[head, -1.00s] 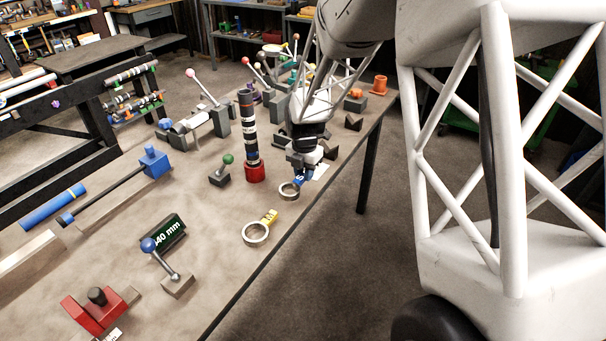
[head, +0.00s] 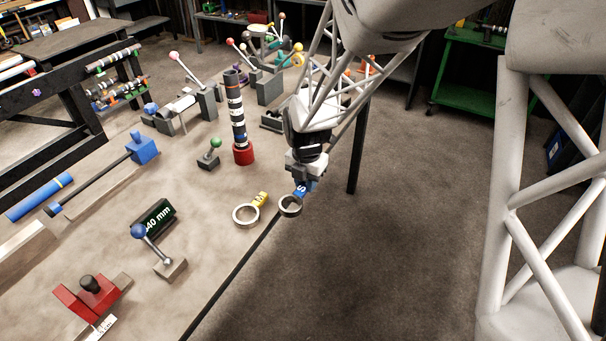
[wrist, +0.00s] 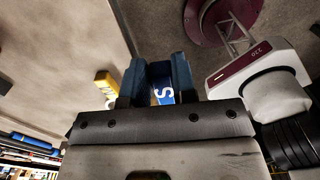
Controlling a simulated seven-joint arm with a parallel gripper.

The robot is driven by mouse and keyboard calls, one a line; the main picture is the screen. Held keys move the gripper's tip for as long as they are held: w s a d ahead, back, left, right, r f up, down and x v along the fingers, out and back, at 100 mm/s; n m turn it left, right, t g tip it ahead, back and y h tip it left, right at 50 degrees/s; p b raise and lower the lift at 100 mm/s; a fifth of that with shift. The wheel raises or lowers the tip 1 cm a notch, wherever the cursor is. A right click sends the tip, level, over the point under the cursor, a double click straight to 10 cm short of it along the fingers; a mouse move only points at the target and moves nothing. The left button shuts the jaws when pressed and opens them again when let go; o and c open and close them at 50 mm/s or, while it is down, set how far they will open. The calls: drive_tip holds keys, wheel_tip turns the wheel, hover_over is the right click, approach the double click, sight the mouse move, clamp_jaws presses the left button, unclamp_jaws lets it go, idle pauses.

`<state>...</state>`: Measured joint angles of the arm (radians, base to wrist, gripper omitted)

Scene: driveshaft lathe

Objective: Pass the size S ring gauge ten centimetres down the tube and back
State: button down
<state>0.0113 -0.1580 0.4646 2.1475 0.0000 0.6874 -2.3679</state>
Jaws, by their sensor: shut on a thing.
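My gripper (head: 303,180) is shut on the blue tag of the size S ring gauge (head: 290,206). The steel ring hangs below the fingers, by the table's right edge in the head view. The wrist view shows the blue tag with its white S (wrist: 163,95) between the dark fingers; the ring is hidden there. A tube with black, white and grey bands (head: 236,108) stands upright in a red base (head: 243,154), behind and left of my gripper. The ring is apart from the tube.
A second ring gauge with a yellow tag (head: 246,214) lies on the table, left of my gripper. A green-knobbed lever (head: 209,158) stands left of the tube. A 40 mm block (head: 159,217) and a blue-knobbed lever (head: 157,250) are nearer the front. Floor lies beyond the table edge.

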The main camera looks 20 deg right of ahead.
drive_tip(key=shift+s, duration=0.4)
idle(0.5)
drive_tip(key=shift+s+a+r, duration=0.15)
drive_tip(key=shift+s+a, duration=0.05)
drive_tip(key=shift+a, duration=0.5)
drive_tip(key=s+a+r, duration=0.1)
drive_tip(key=s+a, duration=0.2)
drive_tip(key=a, duration=0.3)
drive_tip(key=s+a+r, duration=0.2)
drive_tip(key=s+a, duration=0.1)
drive_tip(key=a, duration=0.2)
drive_tip(key=w+a+r, duration=0.5)
drive_tip(key=w+a, duration=0.1)
drive_tip(key=w, duration=0.4)
drive_tip(key=w+a+r, duration=0.5)
drive_tip(key=w+a, duration=0.1)
drive_tip(key=w, duration=0.3)
drive_tip(key=w+a+r, duration=0.5)
drive_tip(key=w+a, duration=0.1)
drive_tip(key=w, duration=0.4)
drive_tip(key=w+d+r, duration=0.3)
drive_tip(key=d+r, duration=0.3)
drive_tip(key=d, duration=0.5)
drive_tip(key=w+d+r, duration=0.3)
drive_tip(key=d+r, duration=0.2)
drive_tip(key=d, duration=0.6)
drive_tip(key=shift+r, duration=0.4)
drive_tip(key=shift+f, duration=0.2)
